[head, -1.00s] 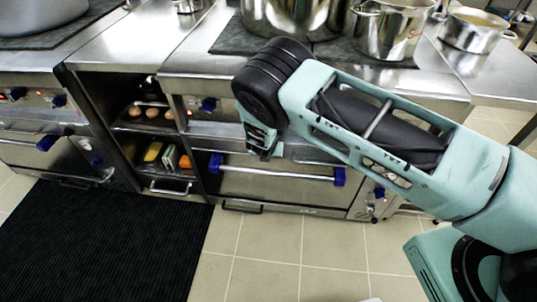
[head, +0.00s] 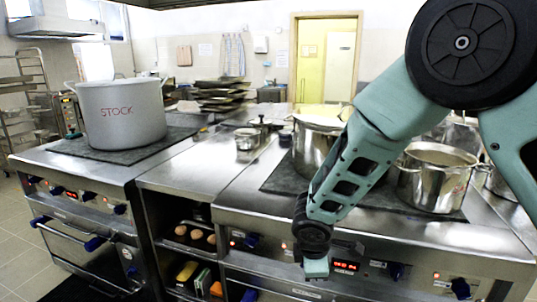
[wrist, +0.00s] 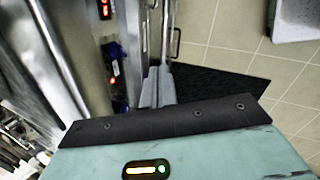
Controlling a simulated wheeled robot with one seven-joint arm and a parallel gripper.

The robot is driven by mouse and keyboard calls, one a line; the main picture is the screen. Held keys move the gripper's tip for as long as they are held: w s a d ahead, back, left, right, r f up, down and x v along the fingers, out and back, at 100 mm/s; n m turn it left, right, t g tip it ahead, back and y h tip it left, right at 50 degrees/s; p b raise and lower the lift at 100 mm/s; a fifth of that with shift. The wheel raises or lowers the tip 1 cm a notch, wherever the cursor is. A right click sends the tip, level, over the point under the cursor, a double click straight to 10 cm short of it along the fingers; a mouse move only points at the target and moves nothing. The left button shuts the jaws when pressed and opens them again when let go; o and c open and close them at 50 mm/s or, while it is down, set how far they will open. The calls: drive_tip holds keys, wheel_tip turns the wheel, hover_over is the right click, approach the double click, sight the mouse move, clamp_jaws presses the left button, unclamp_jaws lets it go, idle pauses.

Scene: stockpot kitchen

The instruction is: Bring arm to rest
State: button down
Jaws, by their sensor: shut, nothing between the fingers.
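My arm reaches in from the right in the head view, bent, with the forearm slanting down to the left. My gripper (head: 316,268) points down in front of the stove's control panel, and it holds nothing. The wrist view shows its fingers (wrist: 158,88) pressed together with nothing between them. Below them in that view are floor tiles and a dark mat.
A large pot marked STOCK (head: 120,115) stands on the left stove. Steel pots (head: 436,182) stand on the right stove, behind and beside my arm. Open shelves (head: 190,238) between the stoves hold round brown items. Tiled floor (wrist: 225,35) lies in front.

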drive_tip(key=s+d+r+m+g+y+p, duration=0.1)
drive_tip(key=s+r+m, duration=0.3)
drive_tip(key=s+r, duration=0.4)
drive_tip(key=s+d+r+m+g+y+p, duration=0.1)
drive_tip(key=s+r+m, duration=0.4)
drive_tip(key=s, duration=1.5)
wheel_tip(320, 180, up, 3)
drive_tip(key=shift+d+r+m+g, duration=0.2)
drive_tip(key=shift+d+m+g, duration=0.1)
drive_tip(key=shift+d+g, duration=0.45)
drive_tip(key=c, duration=2.1)
unclamp_jaws()
drive_tip(key=shift+a, duration=0.15)
drive_tip(key=shift+c, duration=0.2)
